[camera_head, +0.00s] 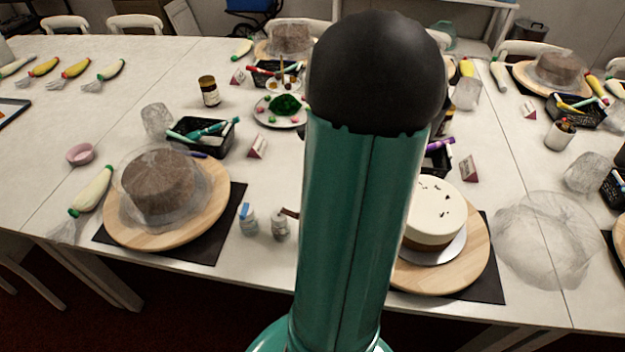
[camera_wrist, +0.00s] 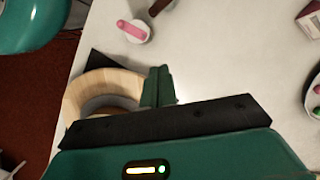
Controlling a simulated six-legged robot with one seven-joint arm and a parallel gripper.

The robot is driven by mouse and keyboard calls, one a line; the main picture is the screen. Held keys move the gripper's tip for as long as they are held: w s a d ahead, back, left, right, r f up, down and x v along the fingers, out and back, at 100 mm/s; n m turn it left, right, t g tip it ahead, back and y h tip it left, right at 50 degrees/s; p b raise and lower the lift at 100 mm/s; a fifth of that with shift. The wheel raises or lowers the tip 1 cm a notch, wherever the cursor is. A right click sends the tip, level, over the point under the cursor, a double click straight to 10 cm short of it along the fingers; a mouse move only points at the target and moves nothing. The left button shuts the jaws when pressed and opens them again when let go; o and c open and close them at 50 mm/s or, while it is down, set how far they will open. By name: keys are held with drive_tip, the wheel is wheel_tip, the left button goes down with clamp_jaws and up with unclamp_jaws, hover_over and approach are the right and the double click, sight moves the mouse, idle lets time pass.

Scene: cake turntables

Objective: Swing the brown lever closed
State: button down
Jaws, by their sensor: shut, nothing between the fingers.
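In the head view, a small brown lever (camera_head: 290,212) sticks out to the right from the top of a small jar (camera_head: 280,229), just left of my arm. In the wrist view, a pinkish bar (camera_wrist: 132,30) lies across a round white top near the upper edge; I cannot tell surely that it is the same lever. My gripper (camera_wrist: 159,72) is shut and empty. It is apart from the pinkish bar, which lies above and left of the fingertips in that picture. The head view hides my gripper behind my arm.
A similar jar (camera_head: 248,220) with a blue part stands to the left. A wooden turntable (camera_head: 474,262) with a cake is at right, another (camera_head: 215,205) at left. A small card (camera_head: 257,146) and a candy plate (camera_head: 262,118) stand behind.

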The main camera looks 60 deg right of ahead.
sight(290, 212)
drive_tip(key=w+a+f, duration=0.2)
drive_tip(key=a+f, duration=0.4)
drive_tip(key=f, duration=0.2)
drive_tip(key=shift+w+f, duration=0.2)
drive_tip(key=shift+f, duration=0.05)
drive_tip(key=shift+d, duration=0.15)
